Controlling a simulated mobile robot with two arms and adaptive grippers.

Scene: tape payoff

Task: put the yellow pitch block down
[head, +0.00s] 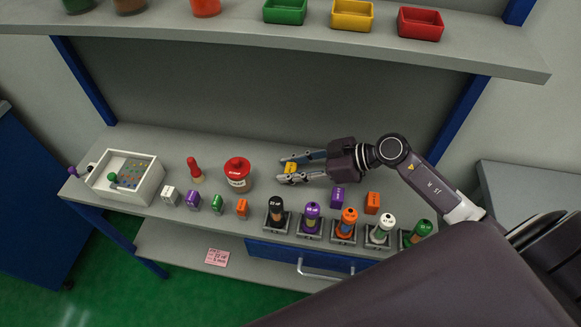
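The yellow pitch block (291,168) is between the fingertips of my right gripper (289,169), which comes in from the right over the middle of the grey worktop. The two fingers lie close along the far and near sides of the block, and the gripper appears shut on it. Its top with dark marking shows; its underside is hidden, so I cannot tell whether it touches the worktop. My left gripper is not in view.
White, purple (193,199), green and orange blocks stand in a row at the front left. Several spools on stands (311,218) line the front edge. Purple (337,197) and orange (372,203) blocks stand behind them.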

